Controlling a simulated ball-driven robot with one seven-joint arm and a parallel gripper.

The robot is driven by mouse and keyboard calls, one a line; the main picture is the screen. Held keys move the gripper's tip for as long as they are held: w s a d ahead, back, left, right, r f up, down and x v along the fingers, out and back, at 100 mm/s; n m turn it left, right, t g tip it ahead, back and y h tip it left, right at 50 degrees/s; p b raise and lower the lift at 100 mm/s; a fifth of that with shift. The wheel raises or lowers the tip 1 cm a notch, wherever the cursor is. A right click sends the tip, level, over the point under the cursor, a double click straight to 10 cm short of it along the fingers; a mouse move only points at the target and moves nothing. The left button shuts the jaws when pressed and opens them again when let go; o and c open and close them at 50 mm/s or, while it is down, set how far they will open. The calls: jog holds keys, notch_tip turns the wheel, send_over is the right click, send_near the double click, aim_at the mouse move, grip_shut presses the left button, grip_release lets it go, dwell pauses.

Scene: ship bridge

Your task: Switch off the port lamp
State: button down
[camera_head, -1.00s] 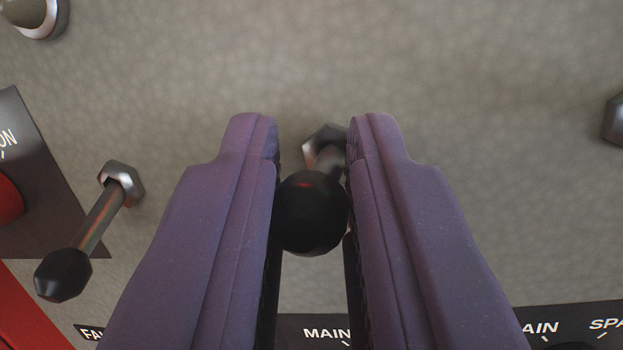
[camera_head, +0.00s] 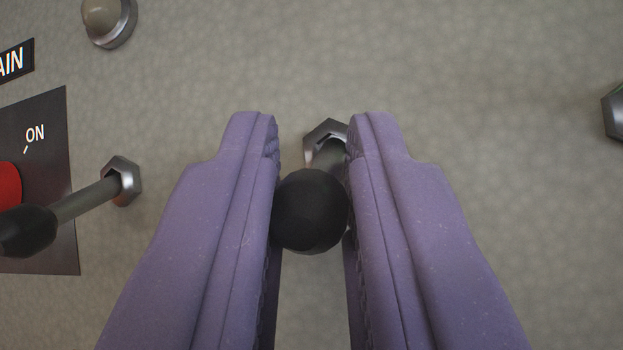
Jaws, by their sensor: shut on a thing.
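A toggle switch with a black ball-like tip (camera_head: 310,212) and a metal hex collar (camera_head: 323,137) stands out from the grey panel at the middle of the view. My gripper (camera_head: 313,165) has its two purple fingers on either side of this lever and is shut on it. The lever points toward me and slightly down in the picture. No label for this switch shows, so I cannot tell which lamp it serves. The port lamp cannot be identified by name here.
A second black-tipped toggle (camera_head: 80,208) sticks out at the left, close to my left finger. Beyond it are a dark plate (camera_head: 50,250) marked ON and a red knob (camera_head: 8,185). A round pale lamp or button (camera_head: 103,18) is upper left; a hex collar (camera_head: 616,112) is at the right edge.

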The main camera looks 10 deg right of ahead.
dwell(0.3)
jog(key=c, duration=1.1)
grip_release()
jog(key=shift+o, duration=0.2)
jog(key=shift+s, duration=0.1)
jog(key=v, duration=0.7)
jog(key=shift+s+f, duration=0.2)
jog(key=shift+f, duration=0.1)
